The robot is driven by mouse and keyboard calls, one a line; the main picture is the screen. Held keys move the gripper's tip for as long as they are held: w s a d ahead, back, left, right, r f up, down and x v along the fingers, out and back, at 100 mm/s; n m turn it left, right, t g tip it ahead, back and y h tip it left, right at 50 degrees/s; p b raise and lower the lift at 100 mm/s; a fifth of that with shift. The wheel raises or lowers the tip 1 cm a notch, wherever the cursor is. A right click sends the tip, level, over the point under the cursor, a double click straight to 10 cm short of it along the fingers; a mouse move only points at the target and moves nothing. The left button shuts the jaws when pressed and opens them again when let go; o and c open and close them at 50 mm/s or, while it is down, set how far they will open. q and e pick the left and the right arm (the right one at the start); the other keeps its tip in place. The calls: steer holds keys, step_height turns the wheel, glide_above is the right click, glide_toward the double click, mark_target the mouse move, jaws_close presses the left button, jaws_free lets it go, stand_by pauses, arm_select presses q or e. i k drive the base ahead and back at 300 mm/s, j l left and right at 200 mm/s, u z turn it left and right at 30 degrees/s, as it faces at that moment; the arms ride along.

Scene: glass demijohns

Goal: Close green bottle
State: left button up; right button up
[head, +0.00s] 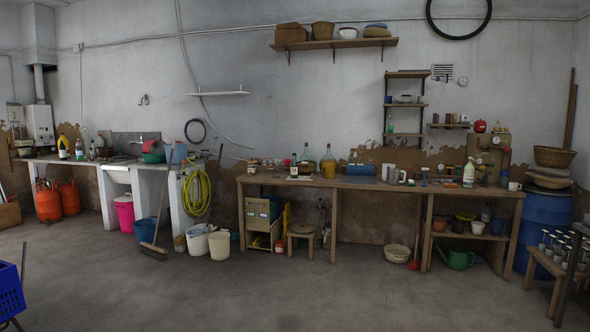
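On the long wooden workbench across the room, a slim dark bottle (294,168) stands upright near the left end; it may be green, but it is too small to tell. A yellow container (329,170) partly covers the right demijohn. Whether any of them has a stopper is too small to see. Neither of my grippers is in view.
The concrete floor (290,290) is clear up to the workbench (400,186). A stool (301,236), buckets (219,243) and a broom (153,248) stand along the far side. A blue crate (10,292) is at near left. A blue barrel (543,223) and low table are at right.

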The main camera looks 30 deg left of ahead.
mark_target(294, 164)
steer(key=i+j+u, duration=0.7)
steer(key=u, duration=0.15)
steer(key=i+j+u, duration=0.2)
steer(key=i+u, duration=0.45)
steer(key=i, duration=1.95)
steer(key=i+j+z, duration=0.1)
steer(key=i, duration=0.8)
steer(key=i+j, duration=0.15)
steer(key=i, duration=0.75)
steer(key=i+z, duration=0.2)
steer(key=i, duration=0.2)
steer(key=i+j+z, duration=0.15)
steer(key=i, duration=0.25)
steer(key=i+j, duration=0.25)
steer(key=i, duration=0.25)
steer(key=i+j, duration=0.3)
steer(key=i, duration=0.25)
steer(key=i+j, duration=0.25)
steer(key=i, duration=0.25)
steer(key=i+j, duration=0.3)
steer(key=i, duration=0.2)
steer(key=i+j, duration=0.25)
steer(key=i, duration=0.25)
